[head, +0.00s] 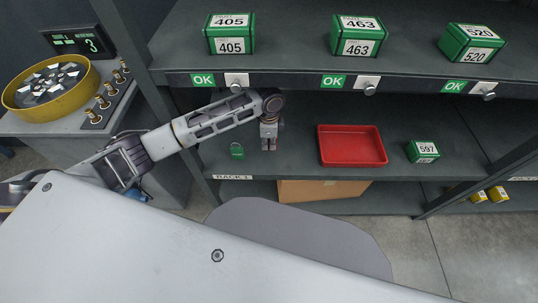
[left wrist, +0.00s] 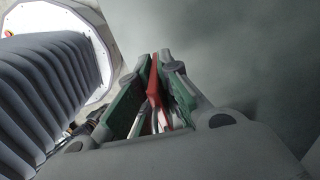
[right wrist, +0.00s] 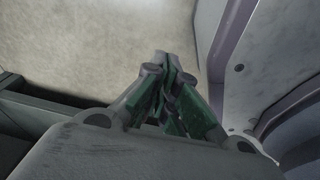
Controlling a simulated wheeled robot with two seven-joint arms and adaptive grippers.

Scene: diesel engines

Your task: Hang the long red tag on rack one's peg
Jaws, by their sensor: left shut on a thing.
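My left gripper (head: 269,145) hangs over the lower shelf in the head view, fingers down. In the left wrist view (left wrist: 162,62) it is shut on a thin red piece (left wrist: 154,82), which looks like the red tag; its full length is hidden. In the head view I cannot make out the tag. White plates with round pegs sit on the upper shelf edge: a left peg (head: 236,87), a middle peg (head: 370,90) and a right peg (head: 489,96). The left peg is above and left of the gripper. My right gripper (right wrist: 172,62) is shut and looks empty.
The RACK 1 label (head: 233,177) is on the lower shelf edge. A red tray (head: 352,130), a green 597 box (head: 423,151) and a small green lock-like item (head: 237,151) are on that shelf. Green numbered boxes (head: 231,34) stand above. A yellow round tray (head: 30,99) is at left.

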